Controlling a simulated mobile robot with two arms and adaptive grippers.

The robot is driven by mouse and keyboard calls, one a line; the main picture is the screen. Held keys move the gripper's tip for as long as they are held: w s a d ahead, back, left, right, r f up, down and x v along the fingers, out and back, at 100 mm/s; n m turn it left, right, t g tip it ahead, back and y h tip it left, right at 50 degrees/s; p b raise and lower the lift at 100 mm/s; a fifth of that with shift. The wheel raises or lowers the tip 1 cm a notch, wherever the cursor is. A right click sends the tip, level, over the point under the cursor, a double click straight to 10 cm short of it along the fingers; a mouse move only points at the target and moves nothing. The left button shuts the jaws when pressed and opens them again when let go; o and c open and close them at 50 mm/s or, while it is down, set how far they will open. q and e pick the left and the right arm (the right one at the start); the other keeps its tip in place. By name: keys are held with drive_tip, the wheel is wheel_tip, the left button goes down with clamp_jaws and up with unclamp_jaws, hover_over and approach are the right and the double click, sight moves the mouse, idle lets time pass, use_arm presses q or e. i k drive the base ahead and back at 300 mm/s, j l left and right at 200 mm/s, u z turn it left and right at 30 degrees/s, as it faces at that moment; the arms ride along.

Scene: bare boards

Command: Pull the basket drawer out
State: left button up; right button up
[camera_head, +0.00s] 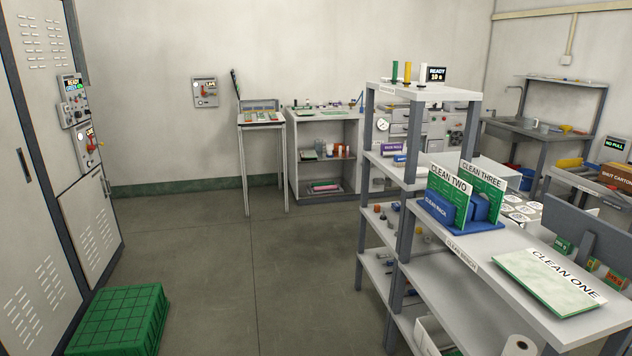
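I cannot pick out a basket drawer for certain. A grey machine (398,128) at the back wall has stacked fronts that look like drawers, with a round gauge (383,125) beside them. The shelf rack in front hides part of it, and the fronts look closed, though they are small in the picture. A green crate (118,318) sits on the floor at the lower left, below the grey cabinet. Neither of my grippers is in view.
A grey shelf rack (425,93) and a bench (478,249) with green boards fill the right. A tall grey cabinet (35,180) stands at the left. A small table (261,119) and a sink (520,128) are farther back. The middle floor (250,260) is clear.

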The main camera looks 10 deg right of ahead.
sight(394, 128)
drive_tip(key=i+l+u, duration=0.2)
drive_tip(key=i, duration=2.55)
drive_tip(key=i+j, duration=0.15)
drive_tip(key=i, duration=0.8)
drive_tip(key=i+z, duration=0.2)
drive_tip(key=i, duration=0.75)
drive_tip(key=i+j+z, duration=0.1)
drive_tip(key=i+z, duration=0.15)
drive_tip(key=i, duration=0.7)
